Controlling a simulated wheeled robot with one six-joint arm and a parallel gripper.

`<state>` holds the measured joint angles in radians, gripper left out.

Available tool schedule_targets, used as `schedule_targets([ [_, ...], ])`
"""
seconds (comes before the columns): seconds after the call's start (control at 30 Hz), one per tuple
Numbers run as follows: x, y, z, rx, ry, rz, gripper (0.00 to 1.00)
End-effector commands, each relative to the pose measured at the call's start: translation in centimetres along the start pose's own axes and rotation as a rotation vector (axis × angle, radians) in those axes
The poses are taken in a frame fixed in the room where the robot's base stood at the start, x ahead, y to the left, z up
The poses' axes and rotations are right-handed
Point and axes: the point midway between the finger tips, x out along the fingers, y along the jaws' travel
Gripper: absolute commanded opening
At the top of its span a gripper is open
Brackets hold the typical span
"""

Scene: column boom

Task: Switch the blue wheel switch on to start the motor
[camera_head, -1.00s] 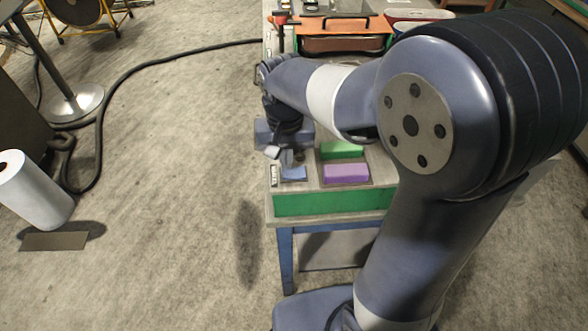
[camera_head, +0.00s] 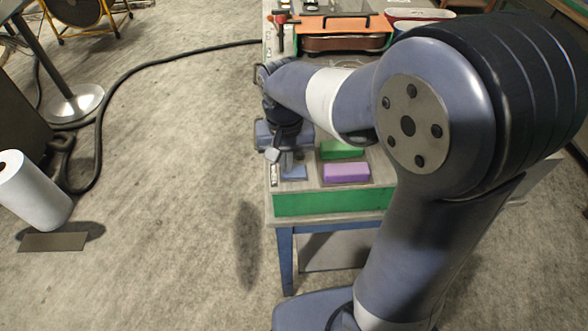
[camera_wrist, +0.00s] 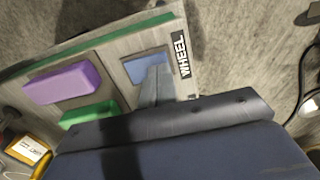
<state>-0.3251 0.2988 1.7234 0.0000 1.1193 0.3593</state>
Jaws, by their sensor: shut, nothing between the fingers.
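The blue wheel switch (camera_head: 294,173) is a flat blue rocker near the front left corner of the panel on the bench. In the wrist view, the blue switch (camera_wrist: 147,67) lies beside a black label reading WHEEL (camera_wrist: 181,55). My gripper (camera_head: 289,163) is shut and empty, pointing down at the far part of the switch. In the wrist view, the shut fingertips (camera_wrist: 157,72) overlap the switch and hide part of it. They look to be at its surface, but I cannot be sure of contact. I cannot tell which way the rocker is tilted.
A purple switch (camera_head: 346,173) sits right of the blue one, with a green switch (camera_head: 342,150) behind it. An orange-lidded case (camera_head: 345,42) and a red-handled tool (camera_head: 281,18) are farther back. Floor left of the bench is open, with a black cable (camera_head: 125,74).

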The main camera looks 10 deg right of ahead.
Motion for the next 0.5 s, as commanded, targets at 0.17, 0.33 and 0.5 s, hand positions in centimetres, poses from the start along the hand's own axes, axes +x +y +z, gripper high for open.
schedule_targets([
  [0.17, 0.35, 0.0, 0.01, 0.0, 0.0, 0.0, 0.0],
  [0.33, 0.61, 0.01, 0.01, 0.0, -0.001, 0.0, 0.0],
  [0.5, 0.42, 0.01, 0.01, 0.0, 0.0, 0.0, 0.0],
])
